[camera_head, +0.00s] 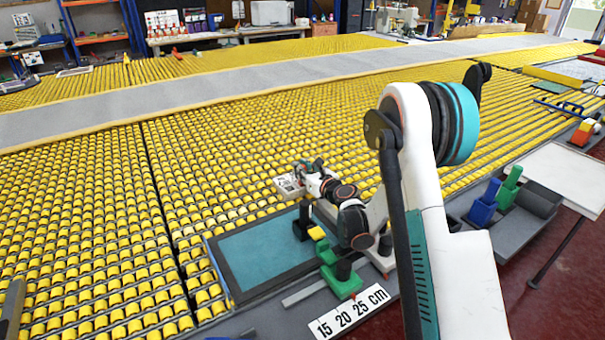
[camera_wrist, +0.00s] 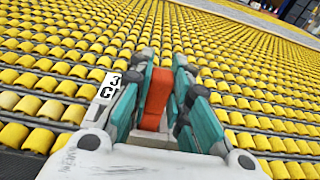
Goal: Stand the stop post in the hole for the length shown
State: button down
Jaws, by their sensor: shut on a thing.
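My gripper (camera_wrist: 157,100) is shut on an upright orange-red piece, which looks like the stop post (camera_wrist: 157,92), between teal finger pads. In the head view my gripper (camera_head: 307,176) is raised above the far edge of a teal panel (camera_head: 265,250) with a dark frame; the held piece is hard to make out there. A white card (camera_head: 288,186) with dark marks is beside the gripper; it also shows in the wrist view (camera_wrist: 107,88), only partly readable. A white strip (camera_head: 349,313) reads 15, 20, 25 cm. The holes are not clearly visible.
Blue (camera_head: 484,208) and green (camera_head: 508,190) holders stand in a grey tray at right. Yellow rollers (camera_head: 90,220) fill the area beyond.

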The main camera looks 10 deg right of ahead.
jog(key=shift+f, duration=0.1)
jog(key=c, duration=1.5)
grip_release()
